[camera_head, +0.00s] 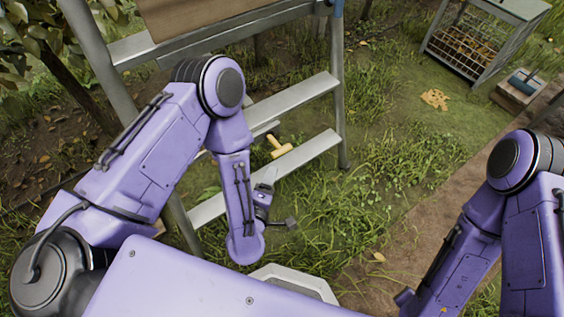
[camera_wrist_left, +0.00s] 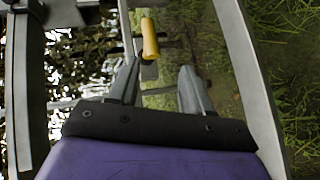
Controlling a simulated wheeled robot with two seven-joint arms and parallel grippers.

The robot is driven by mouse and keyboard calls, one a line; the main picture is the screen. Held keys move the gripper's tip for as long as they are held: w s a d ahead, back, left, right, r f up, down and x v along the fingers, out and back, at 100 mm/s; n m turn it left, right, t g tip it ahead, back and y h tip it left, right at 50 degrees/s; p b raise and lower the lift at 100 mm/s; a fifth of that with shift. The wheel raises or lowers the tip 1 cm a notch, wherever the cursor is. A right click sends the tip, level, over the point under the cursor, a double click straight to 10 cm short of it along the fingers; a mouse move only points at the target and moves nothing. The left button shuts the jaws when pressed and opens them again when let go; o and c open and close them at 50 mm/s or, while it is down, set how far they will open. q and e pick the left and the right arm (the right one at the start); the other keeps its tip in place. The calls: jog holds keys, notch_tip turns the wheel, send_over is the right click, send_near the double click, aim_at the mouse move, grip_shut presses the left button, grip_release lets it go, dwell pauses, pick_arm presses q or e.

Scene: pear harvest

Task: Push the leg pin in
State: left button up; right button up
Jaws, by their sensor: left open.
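The leg pin, with a yellow T-shaped handle (camera_head: 279,147), shows beside the ladder's lower step (camera_head: 312,152) in the head view. My right gripper is out of view; only that arm's links show.
The grey metal ladder (camera_head: 338,110) frames the left arm, with steps and legs close around the gripper. A brown board (camera_head: 200,15) lies across its top. A slatted crate stand (camera_head: 480,45) and a small box (camera_head: 517,90) stand at the far right.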

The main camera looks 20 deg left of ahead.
aim_at(282, 149)
pick_arm(q)
jog(key=w+n, duration=0.1)
jog(key=w, duration=0.2)
jog(key=w+f+n, duration=0.1)
jog(key=w, duration=0.3)
jog(key=w+n+t+y+b, duration=0.1)
jog(key=w+n, duration=0.1)
jog(key=w, duration=0.2)
jog(key=shift+w+f, duration=0.1)
jog(key=shift+f, duration=0.1)
jog(key=shift+c, duration=0.3)
